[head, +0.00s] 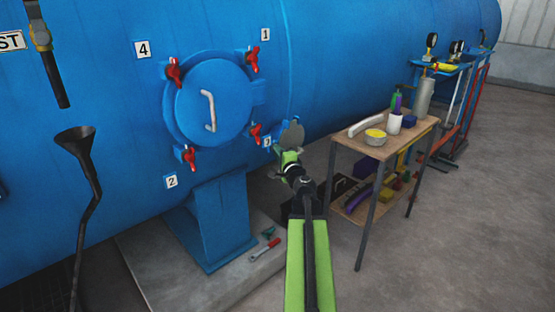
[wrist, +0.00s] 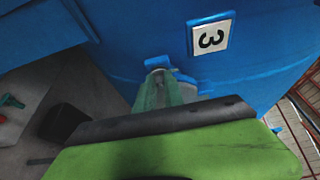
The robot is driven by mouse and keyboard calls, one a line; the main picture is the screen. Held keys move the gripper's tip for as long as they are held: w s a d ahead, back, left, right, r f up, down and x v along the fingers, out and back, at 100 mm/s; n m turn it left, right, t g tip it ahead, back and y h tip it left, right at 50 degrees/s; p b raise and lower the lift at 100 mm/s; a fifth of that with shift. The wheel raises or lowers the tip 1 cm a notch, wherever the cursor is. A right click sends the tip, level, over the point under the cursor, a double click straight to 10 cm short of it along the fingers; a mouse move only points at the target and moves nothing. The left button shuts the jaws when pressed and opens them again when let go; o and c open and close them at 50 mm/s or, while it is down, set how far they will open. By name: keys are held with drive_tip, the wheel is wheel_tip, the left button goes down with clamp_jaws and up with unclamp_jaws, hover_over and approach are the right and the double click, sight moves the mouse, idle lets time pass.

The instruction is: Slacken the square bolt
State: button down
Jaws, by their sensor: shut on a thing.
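A round blue hatch (head: 213,100) with a pale handle sits on the big blue vessel, with red-winged clamp bolts around it by the number plates. The one by plate 3 (head: 257,133) is just left of my gripper (head: 291,155). A grey, rounded flat piece (head: 294,134) shows at my gripper's tip. In the wrist view my gripper (wrist: 165,98) is shut on a grey piece (wrist: 157,86), close to a blue lug (wrist: 158,62) below plate 3 (wrist: 211,38). I cannot tell whether this piece is the square bolt; the fingers hide much of it.
A red-handled tool (head: 265,250) lies on the concrete plinth below the hatch. A dark funnel (head: 75,140) stands at left. The floor at lower right is clear.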

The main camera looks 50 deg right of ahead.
drive_tip(key=n+t+b, duration=0.1)
drive_tip(key=n+b, duration=0.1)
drive_tip(key=n, duration=0.2)
drive_tip(key=f+n+t+y+b, duration=0.1)
drive_tip(key=n+t+b, duration=0.1)
drive_tip(key=n, duration=0.3)
drive_tip(key=n+t+y+b, duration=0.1)
drive_tip(key=n+t+b, duration=0.1)
drive_tip(key=n+b, duration=0.2)
drive_tip(key=shift+d+f, duration=0.2)
drive_tip(key=shift+d, duration=0.1)
drive_tip(key=shift+n+b, duration=0.3)
drive_tip(key=shift+n, duration=0.2)
drive_tip(key=c, duration=1.7)
unclamp_jaws()
